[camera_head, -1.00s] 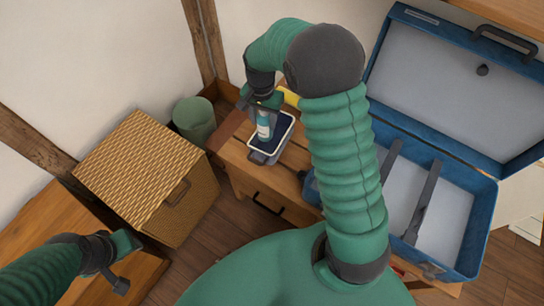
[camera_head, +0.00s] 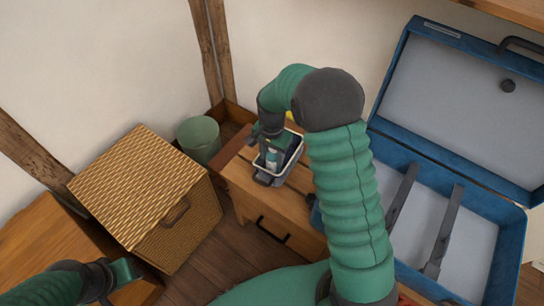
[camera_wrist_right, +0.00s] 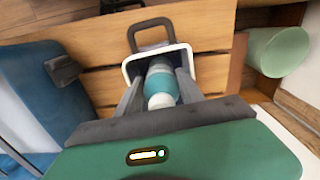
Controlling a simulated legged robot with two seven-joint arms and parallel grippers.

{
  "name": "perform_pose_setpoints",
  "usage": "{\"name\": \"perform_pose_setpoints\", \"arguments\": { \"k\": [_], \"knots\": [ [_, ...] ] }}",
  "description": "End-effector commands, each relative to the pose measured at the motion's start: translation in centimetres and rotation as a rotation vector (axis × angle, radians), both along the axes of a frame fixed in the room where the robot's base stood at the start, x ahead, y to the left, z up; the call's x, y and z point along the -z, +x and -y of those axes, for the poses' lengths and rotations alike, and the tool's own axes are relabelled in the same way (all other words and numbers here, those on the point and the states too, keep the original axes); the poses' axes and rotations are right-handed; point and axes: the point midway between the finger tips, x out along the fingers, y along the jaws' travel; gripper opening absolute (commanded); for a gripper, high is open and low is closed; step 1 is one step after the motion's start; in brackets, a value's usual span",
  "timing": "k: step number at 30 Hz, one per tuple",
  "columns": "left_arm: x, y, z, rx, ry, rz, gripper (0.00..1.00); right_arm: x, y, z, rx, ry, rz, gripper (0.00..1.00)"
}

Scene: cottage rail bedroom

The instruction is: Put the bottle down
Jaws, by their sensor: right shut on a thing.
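The bottle (camera_head: 272,157) has a pale body and a teal band. It also shows in the right wrist view (camera_wrist_right: 161,84), end-on between two grey fingers. My right gripper (camera_wrist_right: 160,76) is shut on it. The bottle is over or inside a small dark-blue container with a white rim (camera_wrist_right: 187,47) and a dark handle. This container (camera_head: 296,152) stands on the small wooden table (camera_head: 240,180). I cannot tell whether the bottle touches its floor. My left gripper (camera_head: 120,280) is at the lower left, away from the bottle; its jaw opening is unclear.
A large open blue case (camera_head: 480,212) lies right of the table. A woven basket (camera_head: 140,190) and a green bin (camera_head: 199,138) stand to the left. A wooden surface (camera_head: 40,235) is at lower left. Bare table planks surround the container.

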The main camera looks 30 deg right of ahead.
Motion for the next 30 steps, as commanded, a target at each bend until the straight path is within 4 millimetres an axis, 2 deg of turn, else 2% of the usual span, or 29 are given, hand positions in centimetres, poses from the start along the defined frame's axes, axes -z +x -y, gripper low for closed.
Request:
{"name": "perform_pose_setpoints", "arguments": {
  "k": [1,2,6,13,16,24,27,30],
  "knots": [
    [0.0,0.0,0.0,0.0,0.0,0.0,0.36,0.1,0.0,0.0,0.0,0.0,0.0,0.0],
    [0.0,0.0,0.0,0.0,0.0,0.0,0.36,0.1,0.0,0.0,0.0,0.0,0.0,0.48],
    [0.0,0.0,0.0,0.0,0.0,0.0,0.36,0.0,0.0,0.0,0.0,0.0,0.0,0.66],
    [0.0,0.0,0.0,0.0,0.0,0.0,0.36,-0.1,0.0,0.0,0.0,0.0,0.0,0.66],
    [-0.5,0.0,0.0,0.0,0.0,0.0,0.36,-1.1,0.1,0.0,0.0,0.0,0.001,0.66],
    [-3.2,0.0,0.0,0.0,0.0,0.0,0.36,-8.0,0.1,0.0,-0.001,0.0,0.004,0.66],
    [-3.8,0.0,0.0,0.0,0.0,0.0,0.36,-10.1,0.1,-0.1,-0.001,0.0,0.004,0.66],
    [-4.2,0.0,0.0,0.0,0.0,0.0,0.36,-11.5,0.0,-0.1,-0.001,0.0,0.001,0.66]
  ]
}}
